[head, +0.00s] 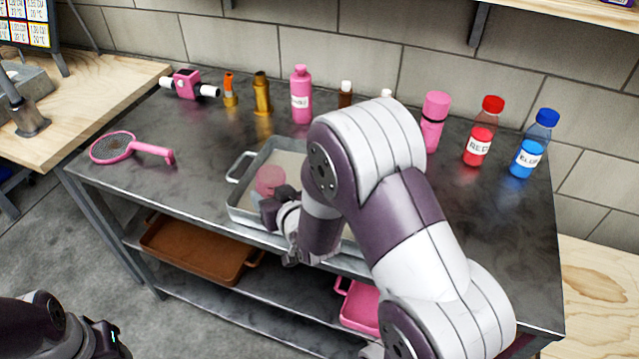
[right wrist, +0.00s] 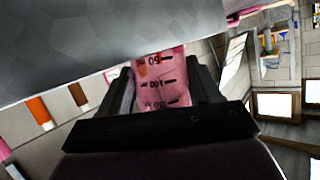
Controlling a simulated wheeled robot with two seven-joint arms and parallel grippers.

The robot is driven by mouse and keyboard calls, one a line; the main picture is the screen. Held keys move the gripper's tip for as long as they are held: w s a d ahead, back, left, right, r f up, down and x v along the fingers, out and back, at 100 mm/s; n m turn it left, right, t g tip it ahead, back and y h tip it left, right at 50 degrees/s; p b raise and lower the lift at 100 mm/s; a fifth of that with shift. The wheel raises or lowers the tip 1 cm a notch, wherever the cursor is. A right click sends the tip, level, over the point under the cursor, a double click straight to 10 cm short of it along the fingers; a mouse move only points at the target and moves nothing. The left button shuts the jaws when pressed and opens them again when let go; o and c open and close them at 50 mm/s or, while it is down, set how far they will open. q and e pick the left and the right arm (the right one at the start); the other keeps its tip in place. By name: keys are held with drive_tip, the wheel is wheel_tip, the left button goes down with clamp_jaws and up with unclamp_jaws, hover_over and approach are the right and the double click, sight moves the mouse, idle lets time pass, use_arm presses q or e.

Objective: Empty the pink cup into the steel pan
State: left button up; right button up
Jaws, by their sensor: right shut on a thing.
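The pink cup (head: 270,178), translucent with dark volume marks, is over the left part of the steel pan (head: 236,205), a shallow tray with a handle on the workbench. My right gripper (head: 275,207) is shut on the cup. The right wrist view shows the cup (right wrist: 162,85) between the two dark fingers of that gripper (right wrist: 163,95). The cup's exact tilt and what it holds cannot be told. My right arm hides much of the pan. My left gripper (head: 108,340) shows only partly at the lower left, away from the bench.
On the dark bench (head: 110,185) are a pink strainer (head: 118,148), a pink bottle (head: 301,95), a pink flask (head: 434,120), a red bottle (head: 482,132) and a blue bottle (head: 533,143). A brown tray (head: 195,248) and a pink tray (head: 360,307) lie on the shelf below.

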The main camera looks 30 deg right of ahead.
drive_tip(key=r, duration=0.1)
drive_tip(key=p, duration=0.1)
drive_tip(key=r+n+h, duration=0.1)
drive_tip(key=shift+a+r, duration=0.25)
drive_tip(key=shift+r, duration=0.1)
use_arm(q)
wheel_tip(320, 180, up, 6)
drive_tip(key=p, duration=0.4)
drive_tip(key=shift+r, duration=0.2)
use_arm(e)
wheel_tip(320, 180, up, 5)
drive_tip(key=shift+w+f, duration=0.1)
use_arm(q)
drive_tip(key=shift+w, duration=0.1)
